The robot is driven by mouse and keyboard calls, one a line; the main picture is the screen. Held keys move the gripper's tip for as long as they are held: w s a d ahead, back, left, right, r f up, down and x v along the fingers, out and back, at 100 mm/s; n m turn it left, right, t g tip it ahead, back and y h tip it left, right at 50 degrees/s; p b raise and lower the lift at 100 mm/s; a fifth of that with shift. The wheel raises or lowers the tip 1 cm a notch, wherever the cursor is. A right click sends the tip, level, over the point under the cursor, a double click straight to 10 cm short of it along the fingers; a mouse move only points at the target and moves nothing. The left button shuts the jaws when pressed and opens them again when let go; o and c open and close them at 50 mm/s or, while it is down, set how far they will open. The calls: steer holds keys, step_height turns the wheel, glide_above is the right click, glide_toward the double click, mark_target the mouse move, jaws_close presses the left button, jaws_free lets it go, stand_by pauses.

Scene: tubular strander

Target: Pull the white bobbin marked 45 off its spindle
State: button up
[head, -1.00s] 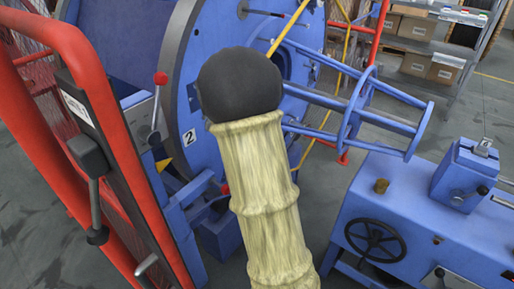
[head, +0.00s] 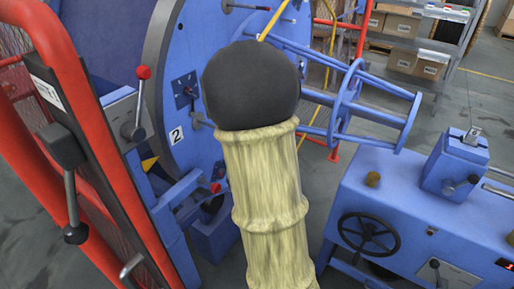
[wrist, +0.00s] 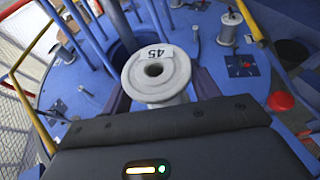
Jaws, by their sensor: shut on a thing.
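The white bobbin (wrist: 157,70), marked 45 on its flange, is in the middle of the wrist view. Its dark centre hole faces the camera. My gripper (wrist: 160,92) is shut on it, with a dark finger on each side of its body below the flange. A round opening in the blue disc (wrist: 88,85) shows just behind the bobbin. I cannot tell whether the spindle is still inside the bobbin. In the head view my sleeved arm hides the gripper and the bobbin.
Blue rods and a yellow bar (wrist: 25,75) rise at the left of the wrist view. A small spool (wrist: 228,30) and a red button (wrist: 281,101) are at the right. In the head view a red guard frame (head: 85,110) stands left and a blue bench (head: 400,200) right.

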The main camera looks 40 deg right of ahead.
steer(key=shift+s+d+f+b, duration=0.15)
steer(key=shift+s+b, duration=0.15)
steer(key=shift+b, duration=0.4)
steer(key=s+b, duration=0.2)
steer(key=s+d+b, duration=0.1)
steer(key=s+b, duration=0.1)
steer(key=b, duration=0.1)
steer(key=shift+d, duration=0.2)
stand_by(0.4)
